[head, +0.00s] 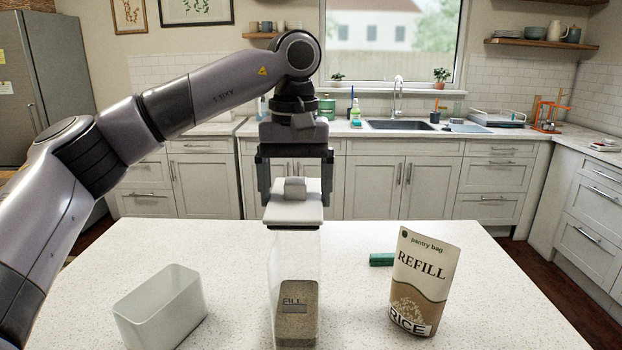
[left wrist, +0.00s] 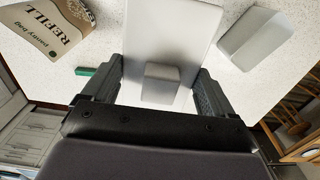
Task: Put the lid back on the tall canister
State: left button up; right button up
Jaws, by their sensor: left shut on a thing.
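The lid (head: 294,212) is a flat white plate with a small block knob on top. My left gripper (head: 295,196) points down from above and is shut on the lid, with the knob between its fingers. The left wrist view shows the lid (left wrist: 170,35) and knob from above, with the canister hidden under the lid. My right gripper is not in view.
An open white bin (head: 160,308) stands on the speckled counter (head: 225,245) to the left. A rice refill bag (head: 422,285) stands to the right, with a small green item (head: 381,259) behind it. The counter between these and the canister is clear.

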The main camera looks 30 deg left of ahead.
pick_arm(q)
jog(key=shift+s+f, duration=0.1)
jog(key=shift+f, duration=0.3)
jog(key=shift+f+b, duration=0.55)
jog(key=shift+f, duration=0.1)
notch_tip(320, 180, down, 2)
jog(key=shift+f+b, duration=0.1)
jog(key=shift+b, duration=1.05)
jog(key=shift+f, duration=0.7)
jog(key=shift+s, duration=0.1)
jog(key=shift+f, duration=0.65)
jog(key=shift+d, duration=0.1)
dwell(0.4)
jog(key=o, duration=0.9)
jog(key=shift+c, duration=0.2)
